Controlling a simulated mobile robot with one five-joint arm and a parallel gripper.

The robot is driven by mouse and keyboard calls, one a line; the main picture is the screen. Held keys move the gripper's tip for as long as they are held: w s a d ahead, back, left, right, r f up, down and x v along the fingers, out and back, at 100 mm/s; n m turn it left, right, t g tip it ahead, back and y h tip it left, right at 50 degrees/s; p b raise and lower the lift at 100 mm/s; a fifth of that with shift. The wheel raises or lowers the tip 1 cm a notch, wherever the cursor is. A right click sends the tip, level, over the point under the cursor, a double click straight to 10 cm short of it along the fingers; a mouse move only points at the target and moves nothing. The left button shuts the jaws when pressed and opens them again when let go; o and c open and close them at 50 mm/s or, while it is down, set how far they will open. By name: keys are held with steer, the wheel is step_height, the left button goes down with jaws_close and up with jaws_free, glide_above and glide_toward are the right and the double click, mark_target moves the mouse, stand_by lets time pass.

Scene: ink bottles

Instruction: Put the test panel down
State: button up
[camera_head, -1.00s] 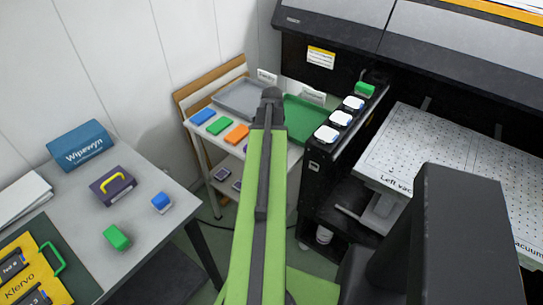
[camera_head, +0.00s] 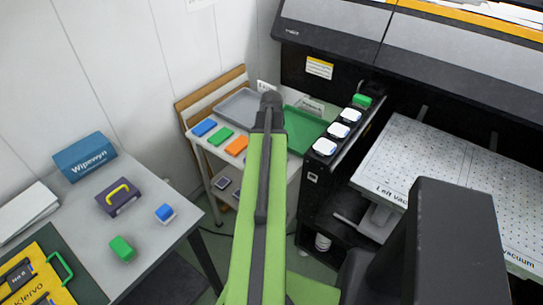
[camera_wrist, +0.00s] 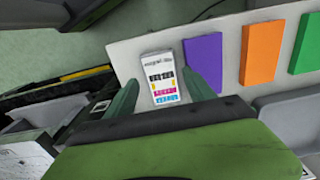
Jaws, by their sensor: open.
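The test panel (camera_wrist: 159,79) is a small white card with printed text and yellow, pink and blue patches. In the wrist view it lies on the pale top of the cart, beside a purple block. My gripper (camera_wrist: 164,84) is open, with one green finger on each side of the panel. Gaps show between the panel and the fingers, more clearly on the right. In the head view my green arm reaches over the cart (camera_head: 203,156) and hides the panel and my gripper.
Purple (camera_wrist: 203,64), orange (camera_wrist: 261,53) and green (camera_wrist: 308,46) blocks lie in a row right of the panel. A grey tray (camera_head: 238,101) and a green tray (camera_head: 305,130) are at the cart's back. The black printer stands close on the right. A grey table (camera_head: 160,238) is at left.

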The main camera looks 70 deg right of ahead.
step_height(320, 180, up, 8)
steer(key=p, duration=0.6)
steer(key=w+a+n, duration=1)
steer(key=w+a, duration=1.2)
steer(key=w, duration=0.3)
steer(key=w+a+n, duration=0.2)
steer(key=w+a, duration=0.1)
steer(key=a, duration=0.4)
steer(key=w+a+n, duration=0.3)
steer(key=a, duration=0.5)
steer(key=shift+w, duration=0.25)
steer(key=a+n, duration=0.2)
steer(key=a, duration=0.4)
steer(key=w+a+n, duration=0.1)
steer(key=a+n, duration=0.1)
steer(key=a, duration=0.4)
steer(key=a+n, duration=0.2)
steer(key=a, duration=0.4)
steer(key=shift+w+a, duration=0.35)
steer(key=shift+a, duration=0.05)
steer(key=shift+c, duration=0.3)
